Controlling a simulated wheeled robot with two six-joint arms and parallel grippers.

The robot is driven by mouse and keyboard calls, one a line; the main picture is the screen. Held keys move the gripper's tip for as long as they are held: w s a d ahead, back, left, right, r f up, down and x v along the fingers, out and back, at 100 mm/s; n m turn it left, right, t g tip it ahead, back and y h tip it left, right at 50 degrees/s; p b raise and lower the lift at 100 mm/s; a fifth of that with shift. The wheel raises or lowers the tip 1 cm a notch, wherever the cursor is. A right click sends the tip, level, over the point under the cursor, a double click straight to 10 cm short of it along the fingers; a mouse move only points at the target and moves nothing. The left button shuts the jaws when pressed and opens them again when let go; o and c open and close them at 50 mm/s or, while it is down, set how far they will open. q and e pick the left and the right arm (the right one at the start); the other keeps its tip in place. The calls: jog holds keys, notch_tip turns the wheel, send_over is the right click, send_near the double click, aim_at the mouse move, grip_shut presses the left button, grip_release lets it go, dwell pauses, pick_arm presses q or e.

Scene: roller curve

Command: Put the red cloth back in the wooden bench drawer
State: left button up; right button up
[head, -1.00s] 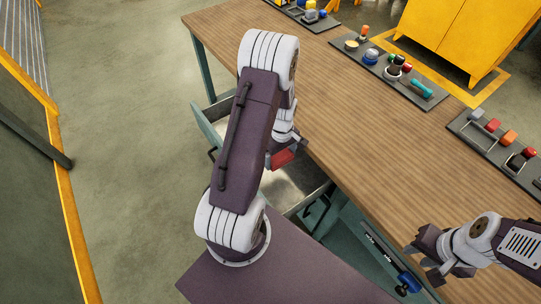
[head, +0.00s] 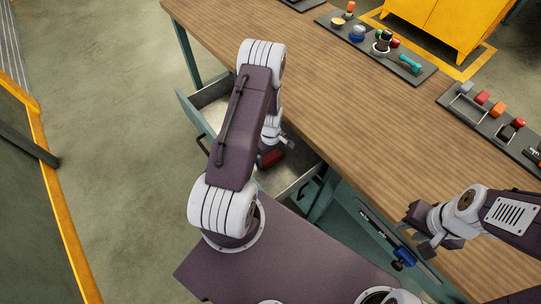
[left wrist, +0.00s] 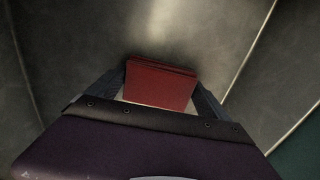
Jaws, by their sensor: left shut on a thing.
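The red cloth (head: 272,158) is a small folded block. My left gripper (head: 270,150) is shut on it, and the left wrist view shows the cloth (left wrist: 160,84) between its two fingers (left wrist: 160,92). The cloth is over the inside of the open wooden bench drawer (head: 187,104); the drawer's grey metal floor (left wrist: 200,35) fills much of the left wrist view. I cannot tell whether the cloth touches the floor. My left arm hides part of the drawer. My right gripper (head: 415,232) is empty and appears open at the bench's front edge.
The wooden bench top (head: 330,100) is mostly clear. Dark trays with small parts (head: 375,50) stand along its far side, and another (head: 490,115) is at the right. A blue clamp-like thing (head: 403,257) is on the bench front. A yellow cabinet (head: 440,25) stands behind.

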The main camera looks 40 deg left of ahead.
aim_at(271, 156)
pick_arm(q)
jog(key=shift+f, duration=0.1)
jog(key=o, duration=1.3)
jog(key=shift+o, duration=0.2)
notch_tip(271, 156, up, 12)
jog(key=shift+r+p, duration=0.25)
jog(key=shift+p, duration=0.2)
jog(key=s+d+r+m+t, duration=0.1)
jog(key=s+d+r+m, duration=0.7)
jog(key=d+r+m, duration=0.3)
jog(key=d+m, duration=0.1)
jog(key=m, duration=0.2)
jog(key=shift+s+r+m, duration=0.25)
jog(key=shift+r+m, duration=0.05)
jog(key=shift+r, duration=0.1)
